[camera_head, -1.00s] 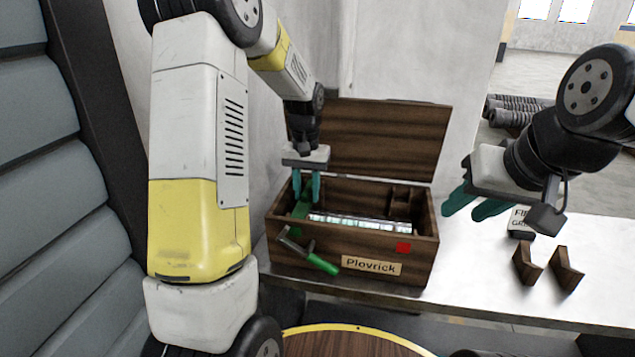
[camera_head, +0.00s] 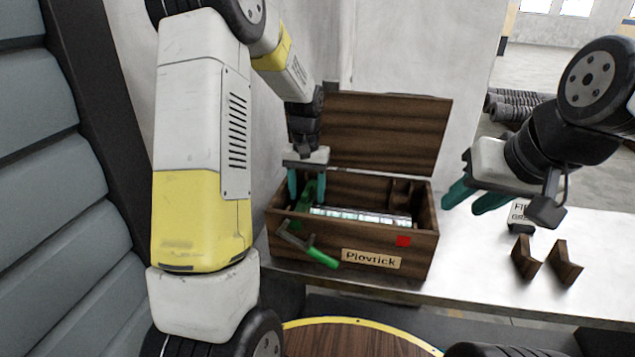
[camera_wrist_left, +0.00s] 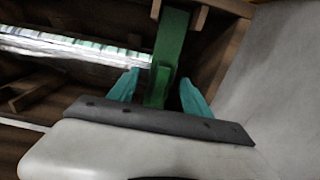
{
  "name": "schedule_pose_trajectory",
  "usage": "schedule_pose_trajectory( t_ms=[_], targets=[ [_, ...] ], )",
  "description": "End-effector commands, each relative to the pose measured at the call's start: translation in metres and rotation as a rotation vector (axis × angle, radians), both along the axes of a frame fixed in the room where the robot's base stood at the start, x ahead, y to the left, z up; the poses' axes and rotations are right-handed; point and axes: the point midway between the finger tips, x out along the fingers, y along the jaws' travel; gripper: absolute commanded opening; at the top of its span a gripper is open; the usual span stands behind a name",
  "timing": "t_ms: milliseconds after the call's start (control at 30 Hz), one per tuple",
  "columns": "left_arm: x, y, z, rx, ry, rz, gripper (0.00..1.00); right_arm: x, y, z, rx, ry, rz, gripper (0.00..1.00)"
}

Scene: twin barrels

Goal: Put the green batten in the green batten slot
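The green batten (camera_wrist_left: 172,42) stands inside the wooden box at its left end; it also shows in the head view (camera_head: 304,196). My left gripper (camera_head: 307,190) reaches down into the box from above. In the left wrist view its teal fingers (camera_wrist_left: 158,90) are open on either side of the batten, with gaps showing. The batten's lower end is hidden, and I cannot make out the green batten slot separately. My right gripper (camera_head: 474,198) is open and empty, to the right of the box above the white table.
The wooden box (camera_head: 310,247) has its lid (camera_head: 385,130) raised. A glassy bar (camera_head: 360,217) lies inside. Two wooden brackets (camera_head: 545,260) and a small sign (camera_head: 520,215) stand on the table (camera_head: 475,275).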

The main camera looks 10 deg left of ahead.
Motion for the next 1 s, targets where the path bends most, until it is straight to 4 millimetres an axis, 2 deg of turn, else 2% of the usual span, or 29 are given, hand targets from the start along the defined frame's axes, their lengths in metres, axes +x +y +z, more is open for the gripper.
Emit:
schedule_pose_trajectory(
  t_ms=[333,700,833,1000],
  targets=[
    [0.001,0.000,0.005,0.000,-0.002,0.000,0.57,0.000,0.000,0.000,0.000,0.000,0.000,0.36],
    [0.001,0.000,0.063,0.000,-0.004,0.000,0.57,0.000,0.000,0.000,0.000,0.000,0.000,0.36],
    [0.000,0.000,0.074,0.000,-0.001,0.000,0.57,0.000,0.000,0.000,0.000,0.000,0.000,0.36],
    [0.000,0.000,0.078,0.000,0.000,0.000,0.57,0.000,0.000,0.000,0.000,0.000,0.000,0.36]
  ],
)
